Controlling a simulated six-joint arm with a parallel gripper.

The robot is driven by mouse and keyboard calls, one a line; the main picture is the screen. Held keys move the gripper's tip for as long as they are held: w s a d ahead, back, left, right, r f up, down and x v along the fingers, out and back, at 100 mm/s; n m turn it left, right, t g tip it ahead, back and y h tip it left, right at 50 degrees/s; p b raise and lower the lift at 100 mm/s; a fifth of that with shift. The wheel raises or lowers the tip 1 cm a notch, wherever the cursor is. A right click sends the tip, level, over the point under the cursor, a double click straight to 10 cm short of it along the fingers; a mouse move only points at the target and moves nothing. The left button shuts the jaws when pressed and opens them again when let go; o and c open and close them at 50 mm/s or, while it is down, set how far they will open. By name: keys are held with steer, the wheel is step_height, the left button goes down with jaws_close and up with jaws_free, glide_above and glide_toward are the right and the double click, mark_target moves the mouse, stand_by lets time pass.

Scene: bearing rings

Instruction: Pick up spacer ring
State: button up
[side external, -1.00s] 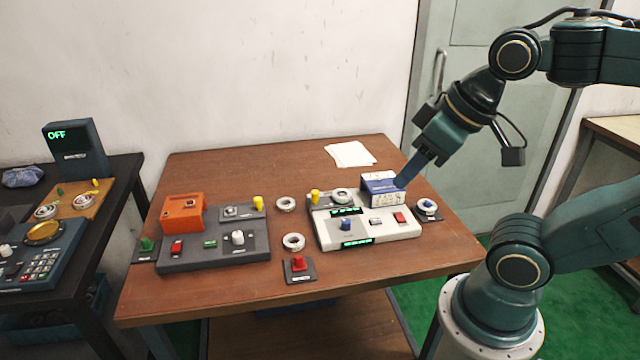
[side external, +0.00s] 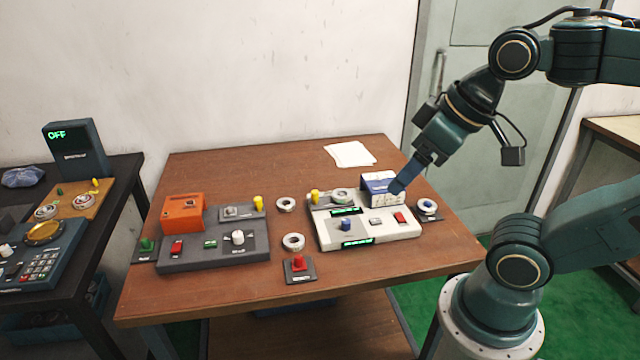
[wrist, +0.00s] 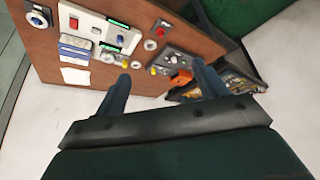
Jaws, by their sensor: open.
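Two loose pale metal rings lie on the brown table, one farther back (side external: 286,204) and one nearer (side external: 293,242). I cannot tell which is the spacer ring.
The white console (side external: 385,232) and blue and white box (side external: 376,184) stand near my gripper. A dark console (side external: 215,258), orange box (side external: 182,213) and red-button pad (side external: 299,268) lie farther left. Papers (side external: 350,154) lie at the back; the table's back left is clear.

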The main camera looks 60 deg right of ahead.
stand_by(0.3)
steer(key=w+d+n+g+y, duration=0.1)
steer(key=w+d+n, duration=0.35)
steer(key=w, duration=0.55)
steer(key=w+d+n+g+y, duration=0.1)
steer(key=w+d+n+g, duration=0.15)
steer(key=w+d, duration=0.5)
steer(key=w+d+f+n+y, duration=0.1)
steer(key=w+d+f+n, duration=0.2)
steer(key=d+f, duration=0.5)
steer(key=w+d+f+n+y, duration=0.1)
steer(key=w+d+f+n, duration=0.2)
steer(key=d+f, duration=0.5)
steer(key=d, duration=0.4)
steer(key=shift+d+n, duration=0.3)
steer(key=shift+s+x, duration=0.2)
steer(key=shift+x, duration=4.05)
